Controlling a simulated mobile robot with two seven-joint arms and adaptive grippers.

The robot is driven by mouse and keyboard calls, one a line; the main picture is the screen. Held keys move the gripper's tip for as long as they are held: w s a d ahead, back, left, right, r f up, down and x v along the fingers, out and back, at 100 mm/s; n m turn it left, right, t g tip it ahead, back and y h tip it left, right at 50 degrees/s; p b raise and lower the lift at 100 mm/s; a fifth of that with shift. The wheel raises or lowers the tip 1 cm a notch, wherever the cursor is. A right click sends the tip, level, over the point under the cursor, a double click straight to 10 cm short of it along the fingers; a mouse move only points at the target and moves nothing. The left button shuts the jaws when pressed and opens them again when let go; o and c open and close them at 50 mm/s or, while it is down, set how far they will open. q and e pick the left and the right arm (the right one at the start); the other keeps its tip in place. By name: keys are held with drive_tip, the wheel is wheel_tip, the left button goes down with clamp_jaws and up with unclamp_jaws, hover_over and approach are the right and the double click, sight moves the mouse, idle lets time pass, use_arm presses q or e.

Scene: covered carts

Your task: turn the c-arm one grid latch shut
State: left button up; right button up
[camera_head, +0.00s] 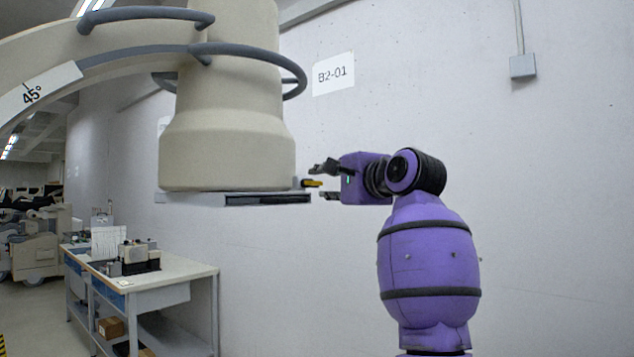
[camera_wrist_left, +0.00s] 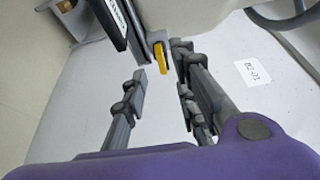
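The c-arm's beige head (camera_head: 225,150) hangs at upper left centre in the head view, with a flat grey plate and dark slot (camera_head: 268,199) under it. The small yellow latch (camera_head: 312,183) sits at the plate's right end. It also shows in the left wrist view (camera_wrist_left: 160,57), on a grey mount beside a dark labelled edge. My left gripper (camera_head: 322,181) is open at the latch, one finger above and one below. In the left wrist view its fingertips (camera_wrist_left: 162,70) lie either side of the latch's near end, with visible gaps. My right gripper is not in view.
Grey curved handrails (camera_head: 295,80) ring the c-arm head. A pale wall with a B2-01 sign (camera_head: 333,74) stands behind. A workbench (camera_head: 170,285) with equipment is at lower left. The space below the plate, left of my arm, looks free.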

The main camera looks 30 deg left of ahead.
sight(316, 182)
use_arm(q)
drive_tip(key=shift+p+x, duration=0.4)
drive_tip(key=shift+x, duration=2.15)
drive_tip(key=shift+s+r, duration=0.1)
drive_tip(key=shift+r, duration=0.1)
clamp_jaws()
